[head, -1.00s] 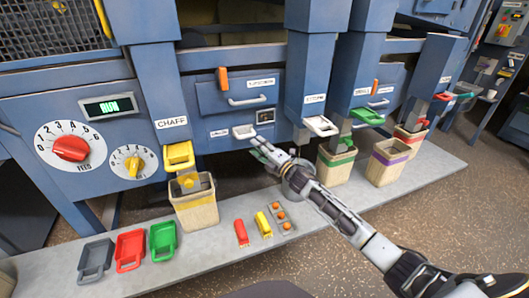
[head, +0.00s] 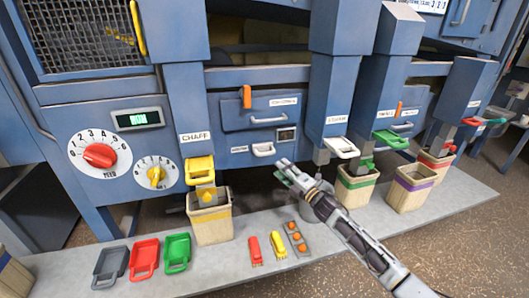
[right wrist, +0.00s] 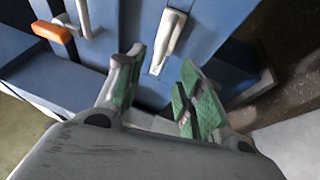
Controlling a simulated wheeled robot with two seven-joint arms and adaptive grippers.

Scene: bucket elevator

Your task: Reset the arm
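My right arm comes in from the lower right in the head view. Its gripper (head: 285,173) is just below and right of the white pull handle (head: 263,149) on the blue machine, apart from it and empty as far as I can tell. In the right wrist view the two green-padded fingers (right wrist: 160,90) stand apart with nothing between them. A white handle (right wrist: 168,40) on a blue panel lies beyond the fingertips. My left gripper is not in view.
Below the machine, a grey shelf (head: 340,238) carries the chaff bin (head: 210,225), green-banded bin (head: 356,190) and purple-banded bin (head: 411,190). Grey, red and green scoops (head: 177,252) and small red and yellow items (head: 278,245) lie at the front. Chutes and handles stick out nearby.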

